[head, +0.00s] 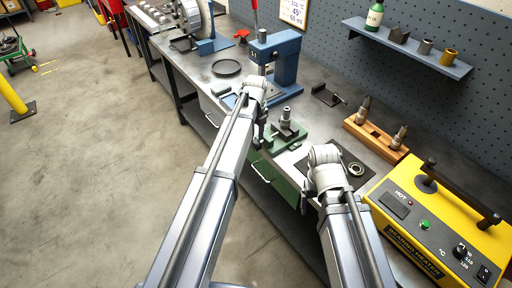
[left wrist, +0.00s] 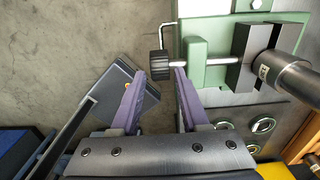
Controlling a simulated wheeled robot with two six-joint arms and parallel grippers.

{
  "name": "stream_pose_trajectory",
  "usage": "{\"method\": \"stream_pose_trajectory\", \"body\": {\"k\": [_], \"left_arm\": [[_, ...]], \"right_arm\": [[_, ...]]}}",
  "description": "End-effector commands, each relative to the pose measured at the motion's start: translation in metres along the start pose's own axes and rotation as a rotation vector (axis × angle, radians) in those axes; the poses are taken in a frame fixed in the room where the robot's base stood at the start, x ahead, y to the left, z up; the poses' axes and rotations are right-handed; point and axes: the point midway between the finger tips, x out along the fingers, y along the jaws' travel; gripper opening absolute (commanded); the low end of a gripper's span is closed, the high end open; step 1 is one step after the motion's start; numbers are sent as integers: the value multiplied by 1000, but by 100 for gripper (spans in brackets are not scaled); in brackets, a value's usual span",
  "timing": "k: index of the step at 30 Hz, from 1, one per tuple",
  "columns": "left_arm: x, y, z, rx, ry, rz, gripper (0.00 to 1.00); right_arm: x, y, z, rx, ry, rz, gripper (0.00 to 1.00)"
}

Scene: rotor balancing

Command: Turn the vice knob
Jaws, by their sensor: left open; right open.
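The green vice (head: 291,139) stands at the bench's front edge, with an upright grey metal cylinder (left wrist: 288,76) at its dark jaws. In the left wrist view, the vice's black ribbed knob (left wrist: 158,65) sits on the end of a steel screw rod. My left gripper (left wrist: 160,73) is open, with its purple fingers on either side of the knob and the tips near its lower part. Contact cannot be told. In the head view, my left gripper (head: 262,138) is small beside the vice. My right gripper (head: 306,201) is partly hidden by its own wrist, near the bench's front edge.
A blue press (head: 286,62) stands behind the vice. A wooden block (head: 377,139) with metal pieces and a yellow heater (head: 417,226) are to the right. A dark mat with a ring (head: 357,169) lies near my right wrist. Open floor lies left.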

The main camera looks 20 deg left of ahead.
Motion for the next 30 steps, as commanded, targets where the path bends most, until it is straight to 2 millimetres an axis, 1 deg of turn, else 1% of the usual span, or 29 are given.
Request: {"method": "stream_pose_trajectory", "body": {"k": [1, 6, 9, 13, 20, 23, 30], "left_arm": [[14, 0, 0, 0, 0, 0, 45], [35, 0, 0, 0, 0, 0, 45], [43, 0, 0, 0, 0, 0, 45], [47, 0, 0, 0, 0, 0, 45], [46, 0, 0, 0, 0, 0, 45], [46, 0, 0, 0, 0, 0, 36], [46, 0, 0, 0, 0, 0, 9]], "right_arm": [[14, -1, -1, 0, 0, 0, 81], [35, -3, -2, 0, 0, 0, 81], [43, -4, -2, 0, 0, 0, 81], [47, -4, -3, 0, 0, 0, 81], [45, -4, -3, 0, 0, 0, 81], [45, -4, -3, 0, 0, 0, 81], [45, -4, -3, 0, 0, 0, 81]]}}
